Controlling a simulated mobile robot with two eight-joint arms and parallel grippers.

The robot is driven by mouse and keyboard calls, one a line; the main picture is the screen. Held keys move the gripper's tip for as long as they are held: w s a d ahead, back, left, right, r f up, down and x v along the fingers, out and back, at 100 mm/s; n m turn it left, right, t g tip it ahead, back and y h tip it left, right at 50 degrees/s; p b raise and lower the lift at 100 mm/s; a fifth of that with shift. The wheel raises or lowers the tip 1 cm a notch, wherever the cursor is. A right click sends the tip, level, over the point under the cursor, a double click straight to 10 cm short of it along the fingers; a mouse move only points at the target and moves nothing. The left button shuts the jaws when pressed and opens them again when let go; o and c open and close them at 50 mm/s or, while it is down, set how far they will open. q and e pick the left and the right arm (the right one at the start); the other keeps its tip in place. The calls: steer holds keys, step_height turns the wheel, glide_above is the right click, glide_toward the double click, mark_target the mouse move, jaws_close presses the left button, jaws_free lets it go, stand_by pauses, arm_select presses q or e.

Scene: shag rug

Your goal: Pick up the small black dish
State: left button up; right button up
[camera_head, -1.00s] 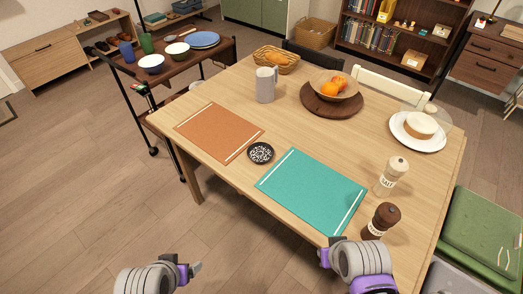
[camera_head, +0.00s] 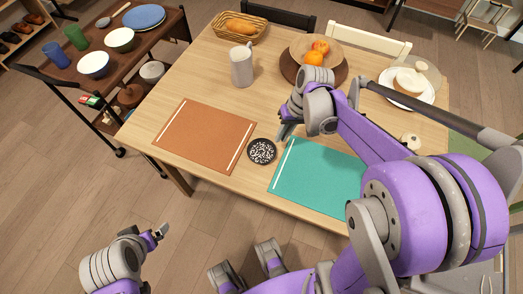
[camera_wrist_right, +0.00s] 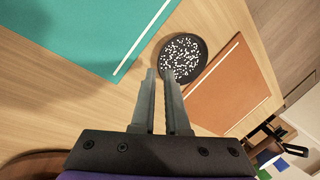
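The small black dish (camera_head: 262,151) has a white speckled pattern and lies flat on the table between the orange-brown mat (camera_head: 205,135) and the teal mat (camera_head: 318,172). My right gripper (camera_head: 284,130) is above the table, just up and to the right of the dish, and empty. In the right wrist view the dish (camera_wrist_right: 182,57) lies just beyond the fingertips of my right gripper (camera_wrist_right: 160,76), which are parted by a narrow gap. My left gripper (camera_head: 163,231) is off the table's near side; its finger gap is unclear.
A grey mug (camera_head: 242,66), a bread basket (camera_head: 240,27) and a fruit bowl (camera_head: 315,54) on a dark board stand farther back. A white plate (camera_head: 408,96) with a cake is at right. My right arm covers part of the teal mat. A cart (camera_head: 110,70) stands left.

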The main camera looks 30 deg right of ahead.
mark_target(275, 147)
steer(key=shift+w+a+f, duration=0.15)
steer(key=shift+w+f, duration=0.05)
steer(key=shift+f, duration=0.5)
steer(key=x, duration=0.4)
steer(key=shift+f+b, duration=0.25)
steer(key=shift+b, duration=0.1)
jaws_close()
steer(key=shift+r, duration=0.1)
stand_by(0.6)
